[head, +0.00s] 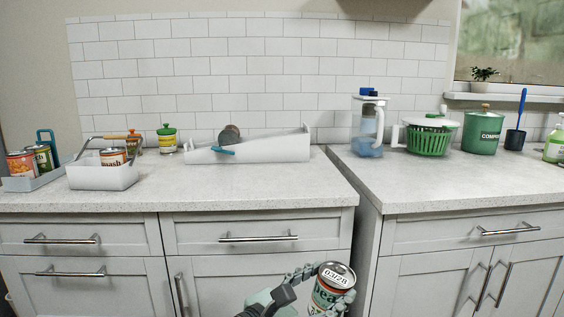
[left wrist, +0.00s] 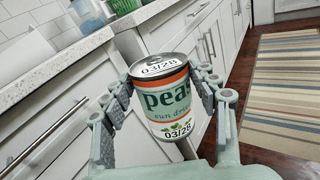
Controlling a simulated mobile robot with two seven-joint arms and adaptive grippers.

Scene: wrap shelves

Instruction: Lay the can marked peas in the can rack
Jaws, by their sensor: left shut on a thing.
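The peas can (head: 331,288) is in the head view at the bottom, below the counter's front edge. It has a silver lid marked 03/28 and an orange and pale green label. It also shows upright, slightly tilted, in the left wrist view (left wrist: 166,108). My left gripper (head: 312,284) is shut around its sides. The white can rack (head: 270,149) stands on the left counter against the tiled wall. A can (head: 229,135) lies in it with its end showing, and a teal piece (head: 222,151) is at its front. My right gripper is not in view.
On the left counter are a grey tray of cans (head: 35,182), a white caddy (head: 105,177) with a can, and two jars. The counter in front of the rack is clear. A gap separates the right counter, holding a pitcher (head: 369,125) and a green basket (head: 430,138).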

